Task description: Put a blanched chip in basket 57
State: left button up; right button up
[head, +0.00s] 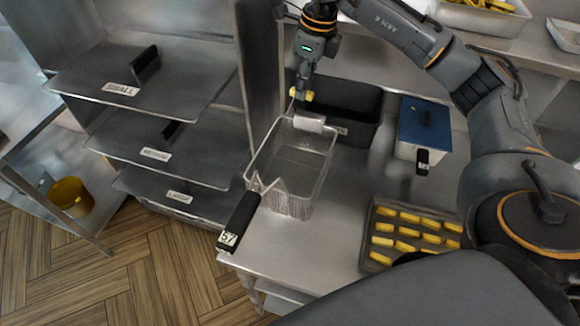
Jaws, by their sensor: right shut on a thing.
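Basket 57 (267,149) is a wire fry basket standing on the steel counter. Its black handle (238,222), tagged 57, points toward the front left. My right gripper (301,94) is shut on a yellow blanched chip (309,96). It holds the chip above the back rim of the basket, near the white plate there. I see no chip inside the basket. More chips lie in rows on a dark tray (371,228) at the lower right of the counter. My left gripper is not in view.
A black bin (358,102) stands behind the basket, and a blue-lidded container (425,122) to its right. Labelled steel shelves (185,65) and an upright post (258,60) are at the left. A yellow bucket (70,196) is low at far left. Bare counter lies between basket and tray.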

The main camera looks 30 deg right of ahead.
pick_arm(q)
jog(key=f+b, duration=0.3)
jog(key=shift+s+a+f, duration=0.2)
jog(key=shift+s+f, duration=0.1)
pick_arm(e)
notch_tip(320, 180, down, 5)
jog(key=shift+f, duration=0.15)
jog(key=o, duration=0.8)
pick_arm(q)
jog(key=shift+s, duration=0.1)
pick_arm(e)
jog(key=r, duration=0.4)
jog(key=s+r, duration=0.1)
jog(key=r, duration=0.3)
jog(key=d+r, duration=0.1)
jog(key=r, duration=0.3)
jog(key=shift+s, duration=0.15)
jog(key=shift+f, duration=0.15)
